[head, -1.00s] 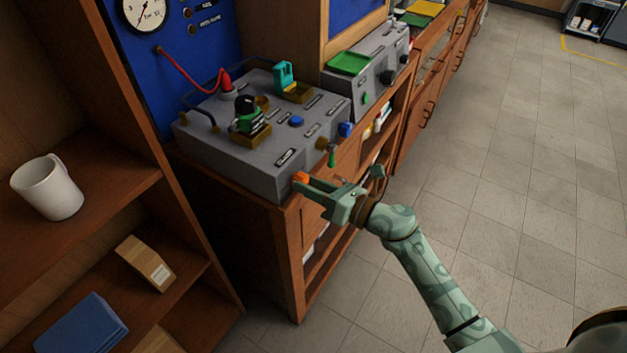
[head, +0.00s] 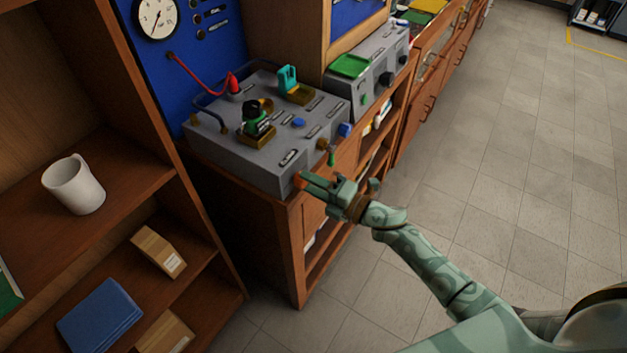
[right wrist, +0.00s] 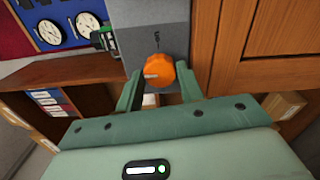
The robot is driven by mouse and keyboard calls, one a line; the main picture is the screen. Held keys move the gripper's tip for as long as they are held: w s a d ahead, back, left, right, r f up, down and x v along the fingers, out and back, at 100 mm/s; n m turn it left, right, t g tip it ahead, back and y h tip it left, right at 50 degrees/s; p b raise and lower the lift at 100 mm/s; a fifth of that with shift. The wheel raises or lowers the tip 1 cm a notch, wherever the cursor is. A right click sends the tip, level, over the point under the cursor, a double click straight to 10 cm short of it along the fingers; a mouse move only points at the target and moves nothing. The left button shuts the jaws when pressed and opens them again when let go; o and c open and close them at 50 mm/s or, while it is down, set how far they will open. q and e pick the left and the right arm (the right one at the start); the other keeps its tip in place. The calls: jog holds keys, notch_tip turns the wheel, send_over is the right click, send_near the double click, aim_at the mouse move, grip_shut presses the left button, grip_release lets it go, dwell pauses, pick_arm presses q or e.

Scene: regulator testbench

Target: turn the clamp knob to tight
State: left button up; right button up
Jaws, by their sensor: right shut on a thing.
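The orange clamp knob (right wrist: 160,75) sits on the grey front face of the testbench (head: 257,174), with a pale mark on its left side. In the head view the knob (head: 298,180) is a small orange spot, mostly covered by my fingers. My right gripper (right wrist: 160,84) has one finger on each side of the knob and is shut on it. In the head view the right gripper (head: 309,181) reaches the bench's front corner from the right. My left gripper is not in view.
A green-handled valve (head: 330,155) and a blue knob (head: 345,130) sit close beyond my right gripper. The wooden cabinet (head: 290,245) stands below. A shelf at left holds a white mug (head: 75,186). The tiled floor (head: 480,190) at right is clear.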

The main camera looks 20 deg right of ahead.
jog(key=shift+f+m+p, duration=0.1)
jog(key=shift+m+p, duration=2.8)
jog(key=shift+m, duration=5.7)
jog(key=o, duration=1)
jog(key=shift+s, duration=0.1)
jog(key=p+v, duration=0.1)
jog(key=v, duration=1.5)
jog(key=shift+s+d+f, duration=0.1)
jog(key=shift+d, duration=0.05)
